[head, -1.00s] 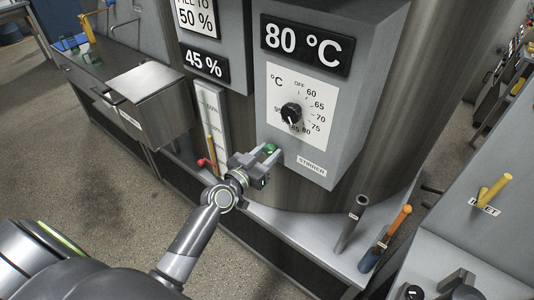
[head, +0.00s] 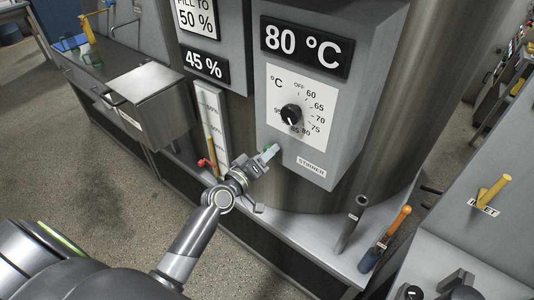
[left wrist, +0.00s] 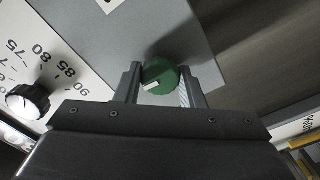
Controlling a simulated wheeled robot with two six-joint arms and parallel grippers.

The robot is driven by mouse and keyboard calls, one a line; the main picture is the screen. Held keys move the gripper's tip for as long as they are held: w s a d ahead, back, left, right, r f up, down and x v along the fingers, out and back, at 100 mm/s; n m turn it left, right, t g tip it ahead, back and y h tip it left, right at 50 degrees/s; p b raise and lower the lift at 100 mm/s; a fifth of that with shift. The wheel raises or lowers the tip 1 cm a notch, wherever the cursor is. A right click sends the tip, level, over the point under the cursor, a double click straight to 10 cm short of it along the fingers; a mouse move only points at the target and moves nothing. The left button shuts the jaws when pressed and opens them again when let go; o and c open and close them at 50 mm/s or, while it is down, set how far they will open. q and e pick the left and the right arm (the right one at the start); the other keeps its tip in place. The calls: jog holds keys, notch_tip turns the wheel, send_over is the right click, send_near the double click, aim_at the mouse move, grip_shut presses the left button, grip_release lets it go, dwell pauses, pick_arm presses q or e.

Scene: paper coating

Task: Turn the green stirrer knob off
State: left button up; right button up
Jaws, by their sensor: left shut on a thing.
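The green stirrer knob (left wrist: 160,74) is on the grey control box (head: 318,163), left of the label "STIRRER" (head: 311,167). In the left wrist view it sits between my two fingers, with a white mark on its face. In the head view only a sliver of green (head: 267,148) shows behind the fingers. My left gripper (head: 270,151) is shut on the knob, and it also shows in the left wrist view (left wrist: 160,88). My right gripper is not in view.
A black temperature dial (head: 291,114) is just above the knob, under the "80 °C" display (head: 305,45). A grey handle (head: 351,222) and an orange handle (head: 392,228) stand on the ledge to the right.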

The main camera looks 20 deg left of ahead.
pick_arm(q)
jog(key=shift+n, duration=0.5)
jog(key=o, duration=1)
jog(key=b+v, duration=0.4)
jog(key=v, duration=1.3)
jog(key=shift+s+a, duration=0.15)
jog(key=shift+s, duration=0.05)
